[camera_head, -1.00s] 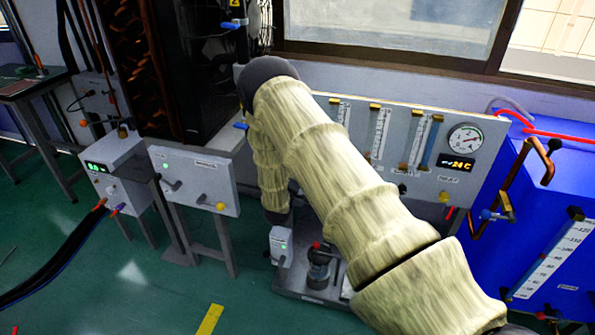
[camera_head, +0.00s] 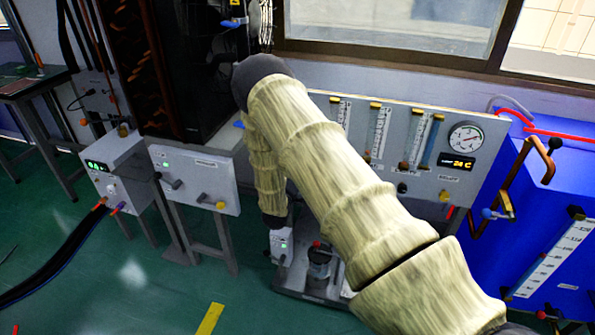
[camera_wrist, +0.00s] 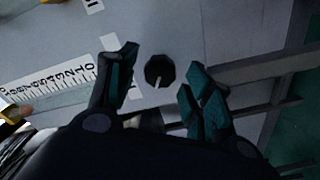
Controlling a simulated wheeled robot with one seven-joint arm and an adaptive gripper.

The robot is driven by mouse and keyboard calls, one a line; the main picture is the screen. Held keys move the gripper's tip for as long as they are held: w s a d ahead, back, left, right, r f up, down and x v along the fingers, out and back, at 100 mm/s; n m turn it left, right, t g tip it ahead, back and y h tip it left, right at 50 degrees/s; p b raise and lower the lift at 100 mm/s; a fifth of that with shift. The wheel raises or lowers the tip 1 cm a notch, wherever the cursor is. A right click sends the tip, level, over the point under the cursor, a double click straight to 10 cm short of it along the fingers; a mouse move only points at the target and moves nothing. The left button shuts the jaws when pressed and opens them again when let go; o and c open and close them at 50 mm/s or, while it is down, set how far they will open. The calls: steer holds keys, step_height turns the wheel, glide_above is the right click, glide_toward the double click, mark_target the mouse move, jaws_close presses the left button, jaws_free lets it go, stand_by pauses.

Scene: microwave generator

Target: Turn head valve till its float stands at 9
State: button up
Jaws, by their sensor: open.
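In the wrist view a dark faceted knob (camera_wrist: 158,71) with a pale pointer line sits on the grey panel. My gripper (camera_wrist: 163,57) is open, its two dark fingers on either side of the knob; I see no contact. Left of it is a numbered white scale (camera_wrist: 48,80) beside a clear tube (camera_wrist: 75,99). I cannot make out a float in this tube. In the head view the grey flowmeter panel (camera_head: 418,178) carries several upright tubes. My arm covers its left part, and my gripper is not clearly visible there.
A round gauge (camera_head: 465,139) and a small display (camera_head: 456,162) are on the panel's right. A blue tank (camera_head: 545,190) with bent pipes stands further right. A white control box (camera_head: 196,178) stands left of my arm. In the wrist view, grey rails (camera_wrist: 265,70) run close at right.

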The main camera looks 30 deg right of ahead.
steer(key=v, duration=1)
steer(key=s+a+f+g+y+p, duration=0.25)
steer(key=s+a+f+y, duration=0.3)
steer(key=s, duration=0.45)
steer(key=s+a+f+g+y+p, duration=0.2)
steer(key=s+a+f+y+p, duration=0.3)
steer(key=s, duration=0.5)
steer(key=s+a+m+g+y+p, duration=0.1)
steer(key=s+a+g, duration=0.2)
steer(key=s, duration=0.9)
steer(key=s+a+r+m+g+y+p, duration=0.1)
steer(key=s+a+g, duration=0.3)
steer(key=s, duration=0.9)
steer(key=shift+s+a+y+p, duration=0.35)
steer(key=shift+a+y, duration=0.4)
steer(key=shift+a, duration=0.15)
